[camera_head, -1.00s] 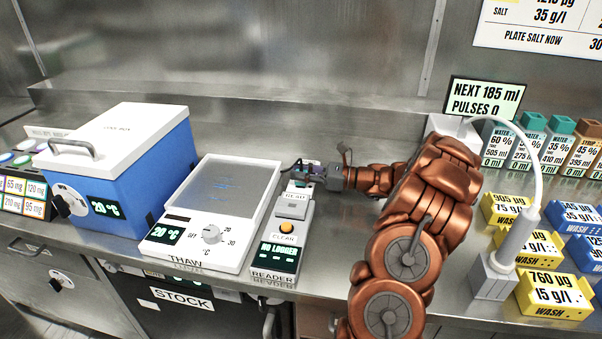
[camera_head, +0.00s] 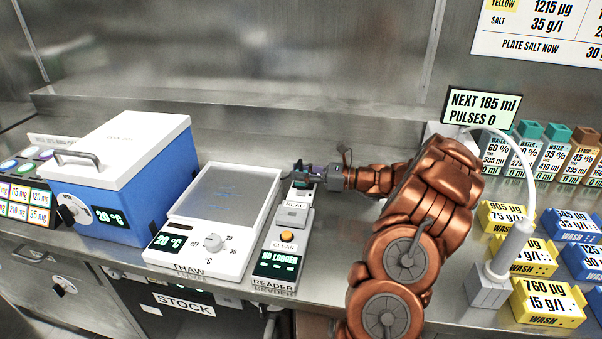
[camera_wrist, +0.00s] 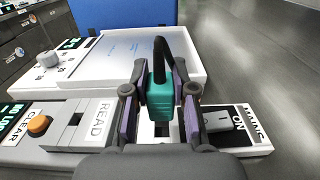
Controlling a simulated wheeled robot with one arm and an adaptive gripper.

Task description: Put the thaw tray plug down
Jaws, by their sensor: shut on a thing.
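In the wrist view my gripper (camera_wrist: 159,97) is shut on the thaw tray plug (camera_wrist: 161,90), a teal block with a black cord curving up and away from it. A dark slot on a white surface shows just below the plug; I cannot tell whether the plug touches it. The white thaw tray (camera_head: 225,190) stands left of my gripper (camera_head: 304,171) in the head view, and also shows behind the plug in the wrist view (camera_wrist: 110,62). A mains switch (camera_wrist: 225,118) marked ON lies right of the gripper.
The reader (camera_head: 284,240) with its orange clear button is in front of the gripper. A blue cool box (camera_head: 130,180) stands at left. A dosing probe (camera_head: 512,247) on a stand and yellow and blue wash blocks (camera_head: 547,303) are at right. A metal wall closes the back.

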